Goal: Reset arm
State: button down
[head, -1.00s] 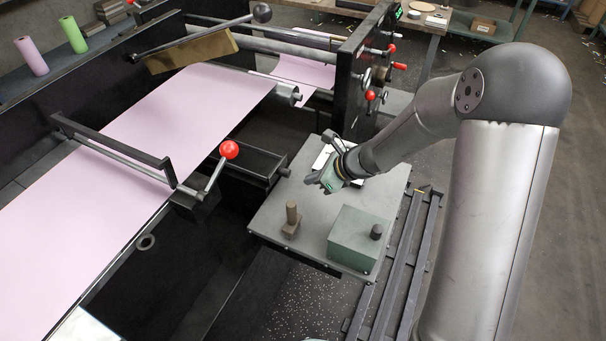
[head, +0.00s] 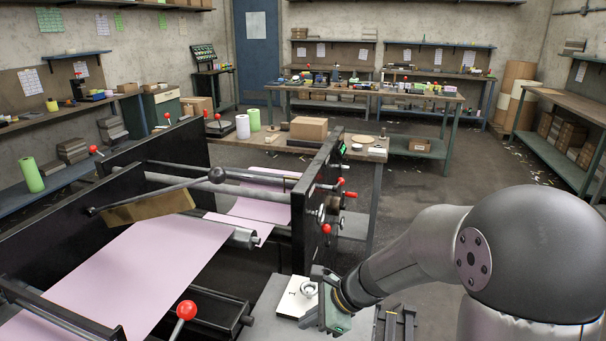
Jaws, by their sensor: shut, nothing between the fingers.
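My arm reaches in from the lower right of the head view. My gripper (head: 318,323) hangs at its end, over the grey work plate (head: 262,318) beside the machine. It is shut and holds nothing. A white card or block with a round ring-like part (head: 297,297) lies on the plate just left of the gripper. The lower part of the plate is cut off by the frame edge.
The black machine with a pink sheet (head: 150,262) fills the left. Its red-knobbed levers (head: 187,310) stick up near the plate. A bench with white and green rolls (head: 243,126) and a carton (head: 309,128) stands behind. Open floor (head: 440,190) lies to the right.

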jog(key=s+d+r+n+h+p, duration=0.1)
jog(key=s+d+r+n+h, duration=0.1)
jog(key=s+n, duration=0.4)
jog(key=s+d+r+n+h+p, duration=0.2)
jog(key=s+d+r+n+h, duration=0.1)
jog(key=s+d+r+n, duration=0.2)
jog(key=s+d+r+n+g+h+p, duration=0.1)
jog(key=s+d+r+n+h+p, duration=0.1)
jog(key=s+d+n, duration=0.3)
jog(key=s+r+n, duration=0.1)
jog(key=s+n, duration=0.1)
jog(key=s, duration=0.1)
jog(key=shift+s+d+r+h, duration=0.15)
jog(key=shift+d+r+h, duration=0.15)
jog(key=shift+d, duration=0.05)
